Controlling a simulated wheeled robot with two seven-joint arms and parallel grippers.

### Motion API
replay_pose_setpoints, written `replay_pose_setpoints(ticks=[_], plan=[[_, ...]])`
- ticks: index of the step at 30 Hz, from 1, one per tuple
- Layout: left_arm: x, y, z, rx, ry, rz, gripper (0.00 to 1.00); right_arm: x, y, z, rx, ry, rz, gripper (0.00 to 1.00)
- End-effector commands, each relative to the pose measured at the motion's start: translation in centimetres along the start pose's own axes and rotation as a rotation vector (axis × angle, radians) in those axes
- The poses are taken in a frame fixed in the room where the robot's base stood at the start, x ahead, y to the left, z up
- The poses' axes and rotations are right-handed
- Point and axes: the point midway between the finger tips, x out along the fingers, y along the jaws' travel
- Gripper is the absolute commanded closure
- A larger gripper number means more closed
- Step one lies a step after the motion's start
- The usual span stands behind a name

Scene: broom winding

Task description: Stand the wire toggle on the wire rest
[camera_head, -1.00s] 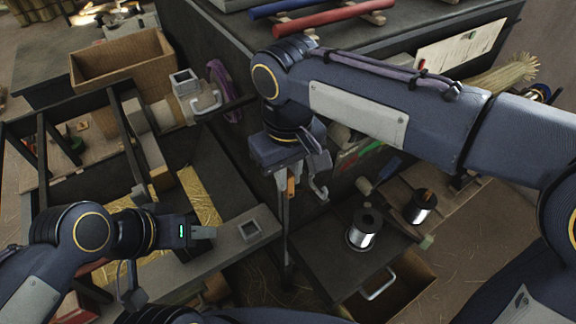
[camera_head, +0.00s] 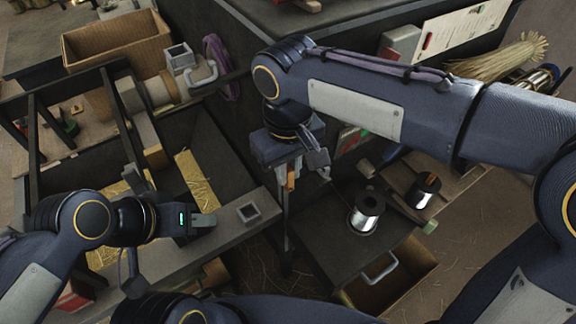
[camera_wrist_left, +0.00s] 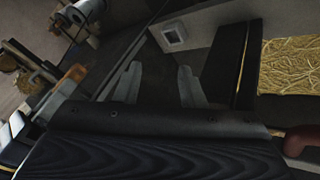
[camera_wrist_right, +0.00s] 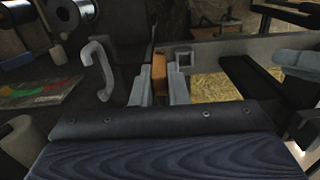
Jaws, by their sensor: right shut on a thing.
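The wire toggle appears to be the small orange-brown block (camera_wrist_right: 160,72), held upright between the fingers of my right gripper (camera_wrist_right: 160,88). In the head view the block (camera_head: 291,179) shows under the right wrist, above the dark gap beside the bench. My right gripper (camera_head: 289,184) is shut on it. A small square grey socket (camera_head: 248,213) on the bench rail may be the wire rest; I cannot tell for sure. It shows beyond the block in the right wrist view (camera_wrist_right: 184,58). My left gripper (camera_head: 204,221) is empty beside the socket, its fingers apart in the left wrist view (camera_wrist_left: 158,84).
Two wire spools (camera_head: 367,212) (camera_head: 425,190) stand at the right, one on a dark drawer top (camera_head: 335,240) with a pale handle. A straw-lined tray (camera_head: 197,183) and a clamp (camera_head: 200,74) lie left. A cardboard box (camera_head: 115,45) stands behind.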

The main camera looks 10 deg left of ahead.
Motion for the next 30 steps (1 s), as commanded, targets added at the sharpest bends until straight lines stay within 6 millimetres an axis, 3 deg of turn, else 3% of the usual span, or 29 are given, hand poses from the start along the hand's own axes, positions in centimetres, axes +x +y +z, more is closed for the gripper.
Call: replay_pose_setpoints(ticks=[11,30], plan=[[-0.1,0.0,0.0,0.0,0.0,0.0,0.64,-0.1,-0.4,0.0,-0.001,0.0,0.0,1.0],[-0.8,0.3,-0.4,0.0,0.0,0.0,0.64,-0.1,-4.8,0.1,-0.001,-0.001,0.0,1.0]])
